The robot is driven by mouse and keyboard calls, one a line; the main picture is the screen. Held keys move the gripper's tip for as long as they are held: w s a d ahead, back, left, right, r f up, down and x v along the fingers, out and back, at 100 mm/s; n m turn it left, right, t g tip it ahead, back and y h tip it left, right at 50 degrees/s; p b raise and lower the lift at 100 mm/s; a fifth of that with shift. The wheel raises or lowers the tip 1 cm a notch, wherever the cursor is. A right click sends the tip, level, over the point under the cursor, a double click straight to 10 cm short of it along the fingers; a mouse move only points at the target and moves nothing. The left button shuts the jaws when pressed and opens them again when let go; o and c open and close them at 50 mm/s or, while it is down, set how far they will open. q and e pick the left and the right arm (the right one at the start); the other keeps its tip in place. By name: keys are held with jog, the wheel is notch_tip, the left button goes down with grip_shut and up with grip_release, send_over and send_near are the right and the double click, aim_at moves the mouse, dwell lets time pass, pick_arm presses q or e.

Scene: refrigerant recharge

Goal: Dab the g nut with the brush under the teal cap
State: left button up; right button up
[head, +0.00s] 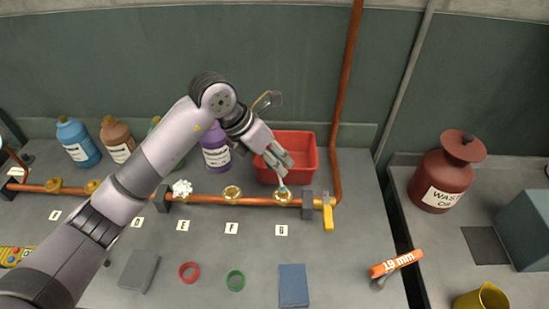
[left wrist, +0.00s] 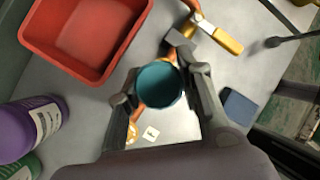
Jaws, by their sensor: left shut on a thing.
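The g nut (head: 283,195) is a brass nut on the copper pipe, above the G label (head: 282,230). My left gripper (head: 279,168) is over the pipe, shut on the teal cap (left wrist: 158,85), which sits between its fingers in the left wrist view. In the head view, the thin brush under the cap points down at the g nut. Its tip is at or just above the nut; I cannot tell whether they touch. In the left wrist view the cap hides the brush and the pipe under it. My right gripper is not in view.
A red bin (head: 306,146) stands behind the pipe, close to my left gripper. A grey bracket (head: 307,205) and a yellow-handled valve (head: 328,215) are right of the nut. A purple bottle (head: 215,150) stands left. A blue block (head: 293,285) lies in front.

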pick_arm(q)
jog(key=shift+f, duration=0.1)
dwell(0.3)
jog(key=shift+r+p, duration=0.45)
jog(key=shift+r, duration=0.3)
jog(key=shift+r+p, duration=1.45)
jog(key=shift+r, duration=1.4)
jog(key=shift+f, duration=0.1)
